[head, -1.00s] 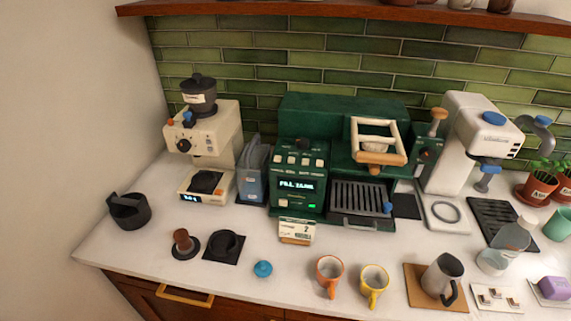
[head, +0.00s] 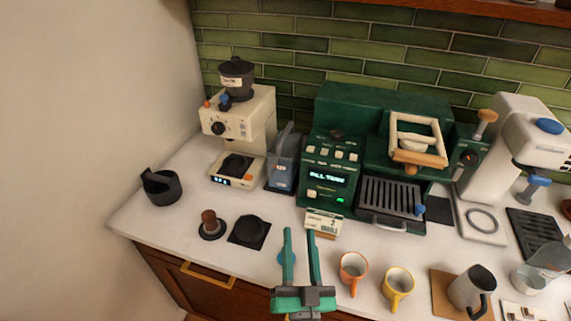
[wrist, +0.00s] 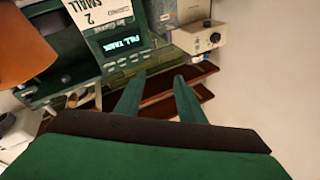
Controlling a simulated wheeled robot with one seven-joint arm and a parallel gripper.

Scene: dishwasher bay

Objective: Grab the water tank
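The water tank (head: 283,165) is a blue-grey upright container with a handle-like top. It stands on a dark base between the cream grinder and the green coffee machine (head: 328,180), whose display reads "FILL TANK". In the wrist view the tank (wrist: 160,14) is partly visible at the top edge, between the machine and the grinder's base. My gripper (head: 300,232) is open, its two green fingers apart with nothing held. It is at the counter's front, nearer than the tank and not touching it; the fingers also show in the wrist view (wrist: 157,78).
The cream grinder (head: 240,120) is left of the tank. A small card sign (head: 323,222) stands before the machine. An orange cup (head: 353,271) and yellow cup (head: 398,287) stand to the right.

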